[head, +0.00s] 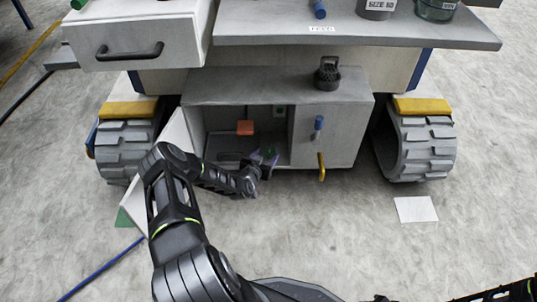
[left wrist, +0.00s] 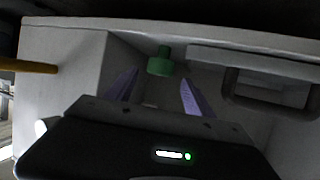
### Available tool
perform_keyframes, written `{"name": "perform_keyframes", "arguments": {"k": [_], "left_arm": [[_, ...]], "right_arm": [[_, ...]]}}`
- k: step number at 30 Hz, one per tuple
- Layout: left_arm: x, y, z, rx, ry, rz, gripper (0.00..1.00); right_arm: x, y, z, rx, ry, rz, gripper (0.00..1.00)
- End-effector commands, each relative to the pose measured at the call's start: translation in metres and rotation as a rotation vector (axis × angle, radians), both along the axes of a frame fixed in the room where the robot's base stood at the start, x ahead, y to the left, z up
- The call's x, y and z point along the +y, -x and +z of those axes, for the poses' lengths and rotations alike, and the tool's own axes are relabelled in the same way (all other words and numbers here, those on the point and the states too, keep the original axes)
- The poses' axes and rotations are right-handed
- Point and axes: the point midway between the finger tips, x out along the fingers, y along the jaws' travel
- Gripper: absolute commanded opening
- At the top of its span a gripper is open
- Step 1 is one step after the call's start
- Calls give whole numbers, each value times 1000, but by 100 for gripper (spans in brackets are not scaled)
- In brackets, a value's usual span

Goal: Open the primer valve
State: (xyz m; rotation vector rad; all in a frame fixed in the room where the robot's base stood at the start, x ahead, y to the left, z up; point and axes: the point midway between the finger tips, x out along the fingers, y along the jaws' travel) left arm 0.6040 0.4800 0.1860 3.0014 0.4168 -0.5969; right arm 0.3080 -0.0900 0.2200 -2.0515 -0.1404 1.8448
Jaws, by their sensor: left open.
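An open low cabinet (head: 218,99) stands under the bench. My left gripper (head: 264,159) reaches into its opening. In the left wrist view, the left gripper (left wrist: 160,90) has its two purple fingers spread apart. A green knob with a narrower stem (left wrist: 161,66) shows between and beyond the fingertips, and no contact is visible. No label shows that this knob is the primer valve. My right gripper is not in view.
The cabinet holds an orange block (head: 245,127). Its open door (head: 174,137) is at the left. A blue knob (head: 318,123) and yellow handle (head: 321,172) are on the right front. A grey handle-like frame (left wrist: 270,95) is beside the green knob. Treaded wheels flank the cabinet.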

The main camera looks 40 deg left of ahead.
Motion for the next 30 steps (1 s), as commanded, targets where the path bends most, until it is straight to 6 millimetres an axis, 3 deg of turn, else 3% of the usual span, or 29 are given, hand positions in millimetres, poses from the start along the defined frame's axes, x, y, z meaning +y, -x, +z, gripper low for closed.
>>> {"name": "perform_keyframes", "arguments": {"k": [1, 7, 17, 30], "left_arm": [[2, -8, -8, -1, 1, 0, 62], [8, -29, -16, 0, 0, 0, 62], [9, -34, -15, 0, 1, 0, 62], [10, -34, -15, 0, 0, 0, 27]], "right_arm": [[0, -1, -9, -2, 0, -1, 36], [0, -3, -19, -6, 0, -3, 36], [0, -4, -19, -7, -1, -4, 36], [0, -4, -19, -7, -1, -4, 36]]}}
